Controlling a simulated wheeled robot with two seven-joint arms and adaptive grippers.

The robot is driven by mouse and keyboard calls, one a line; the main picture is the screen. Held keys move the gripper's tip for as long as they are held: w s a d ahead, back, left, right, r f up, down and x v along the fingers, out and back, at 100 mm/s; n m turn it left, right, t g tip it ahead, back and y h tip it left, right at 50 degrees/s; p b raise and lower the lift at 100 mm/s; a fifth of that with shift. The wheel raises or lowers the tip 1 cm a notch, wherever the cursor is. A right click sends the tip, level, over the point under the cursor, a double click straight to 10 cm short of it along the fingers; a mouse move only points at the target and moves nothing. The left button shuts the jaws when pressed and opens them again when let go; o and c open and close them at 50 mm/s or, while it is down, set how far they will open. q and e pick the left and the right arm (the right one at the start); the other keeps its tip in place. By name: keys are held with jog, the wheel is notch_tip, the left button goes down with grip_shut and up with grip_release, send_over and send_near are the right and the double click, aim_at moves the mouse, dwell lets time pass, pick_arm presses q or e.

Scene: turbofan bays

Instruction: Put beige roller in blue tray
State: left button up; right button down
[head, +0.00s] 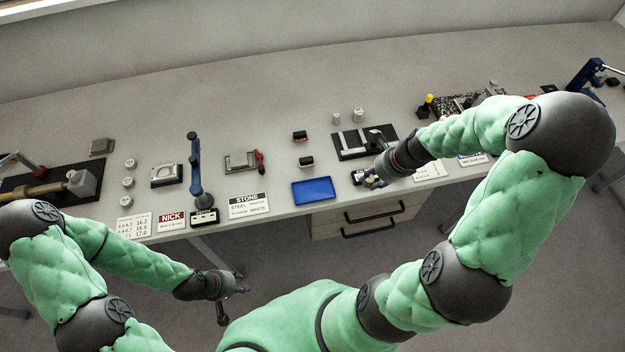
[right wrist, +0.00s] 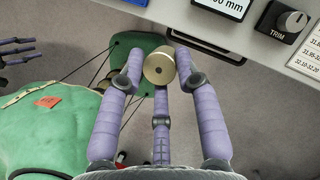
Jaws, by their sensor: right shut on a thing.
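The beige roller (right wrist: 159,68) is held between the purple fingertips of my right gripper (right wrist: 158,75), its round end facing the camera in the right wrist view. In the head view my right gripper (head: 373,180) is at the table's front edge, to the right of the blue tray (head: 314,191); the roller is too small there to make out clearly. The blue tray lies flat near the front edge and looks empty. My left gripper (head: 238,283) is in front of the table, low down and away from the tray; its fingers look spread and empty.
A dark gauge with a display (right wrist: 222,5) and a TRIM knob (right wrist: 293,21) sit close to my right gripper. A black fixture (head: 350,153) stands behind it. Printed cards, including a STONE card (head: 248,204), lie left of the tray. Drawers (head: 372,213) are below the table edge.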

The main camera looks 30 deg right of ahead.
jog(key=w+a+f, duration=0.2)
jog(key=w+f, duration=0.1)
jog(key=w+a+f+b, duration=0.1)
jog(key=w+a+f, duration=0.5)
jog(key=w, duration=0.1)
jog(key=shift+a, duration=0.1)
jog(key=shift+w+a+f, duration=0.1)
jog(key=shift+a+f, duration=0.05)
jog(key=shift+f, duration=0.1)
jog(key=f+b, duration=0.2)
jog(key=f, duration=0.1)
jog(key=shift+w+f+b, duration=0.2)
jog(key=shift+f+b, duration=0.1)
jog(key=shift+b, duration=0.1)
jog(key=shift+r, duration=0.1)
jog(key=c, duration=1.2)
grip_release()
jog(key=shift+a, duration=0.1)
jog(key=shift+o, duration=0.3)
